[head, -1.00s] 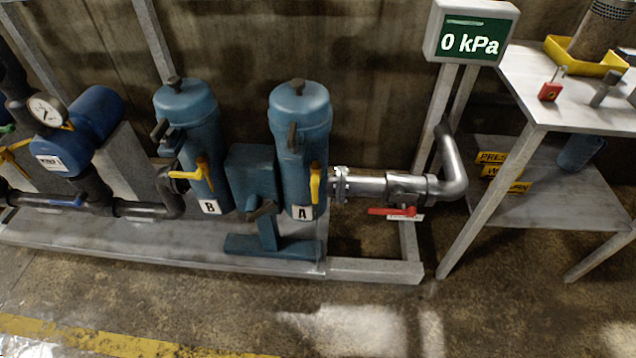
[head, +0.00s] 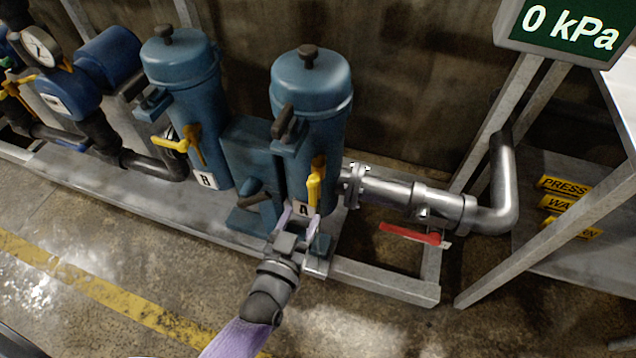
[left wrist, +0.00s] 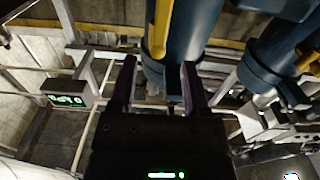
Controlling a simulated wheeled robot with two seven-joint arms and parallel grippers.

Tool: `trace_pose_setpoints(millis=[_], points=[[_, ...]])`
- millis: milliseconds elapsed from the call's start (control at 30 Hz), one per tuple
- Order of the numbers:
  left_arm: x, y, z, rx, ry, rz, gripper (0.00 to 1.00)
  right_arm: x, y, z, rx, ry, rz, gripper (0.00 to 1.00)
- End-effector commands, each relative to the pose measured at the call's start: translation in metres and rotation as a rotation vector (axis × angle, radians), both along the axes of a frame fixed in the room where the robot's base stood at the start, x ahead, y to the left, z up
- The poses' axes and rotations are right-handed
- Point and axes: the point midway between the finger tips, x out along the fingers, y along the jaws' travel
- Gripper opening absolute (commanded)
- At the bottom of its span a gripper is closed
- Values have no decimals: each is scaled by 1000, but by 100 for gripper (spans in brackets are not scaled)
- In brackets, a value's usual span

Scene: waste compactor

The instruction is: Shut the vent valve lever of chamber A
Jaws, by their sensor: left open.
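Chamber A (head: 312,120) is a blue upright cylinder with a black knob on top and a white "A" label low on its front. Its yellow vent valve lever (head: 315,188) stands roughly vertical on the right of the chamber's front. My left gripper (head: 298,222) is open and empty, just below the lever's lower end, with its fingertips partly over the label. In the left wrist view the yellow lever (left wrist: 160,28) lies beyond the gap between the open fingers (left wrist: 160,88), apart from them. My right gripper is not in view.
Chamber B (head: 187,95) stands to the left, its yellow lever (head: 172,143) pointing left. A steel pipe (head: 400,193) with a red lever (head: 412,233) runs right from chamber A. A display (head: 565,28) reads 0 kPa. The floor in front is open.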

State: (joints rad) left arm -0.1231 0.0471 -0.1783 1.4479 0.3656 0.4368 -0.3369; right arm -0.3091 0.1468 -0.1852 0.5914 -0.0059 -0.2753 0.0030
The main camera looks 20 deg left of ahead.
Motion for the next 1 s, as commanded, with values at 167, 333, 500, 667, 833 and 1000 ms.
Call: trace_pose_setpoints(millis=[167, 333, 500, 667, 833, 1000], points=[[43, -1, -6, 0, 3, 0, 60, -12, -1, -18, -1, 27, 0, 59], [68, -2, -4, 1, 5, -1, 60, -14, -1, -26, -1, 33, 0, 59], [75, -3, -2, 2, 6, -1, 60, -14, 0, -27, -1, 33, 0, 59], [75, -3, -1, 2, 6, -2, 60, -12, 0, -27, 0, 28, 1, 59], [75, -3, -2, 2, 6, -2, 29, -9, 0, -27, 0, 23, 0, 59], [75, -3, -2, 2, 6, -2, 0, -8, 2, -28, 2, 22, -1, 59]])
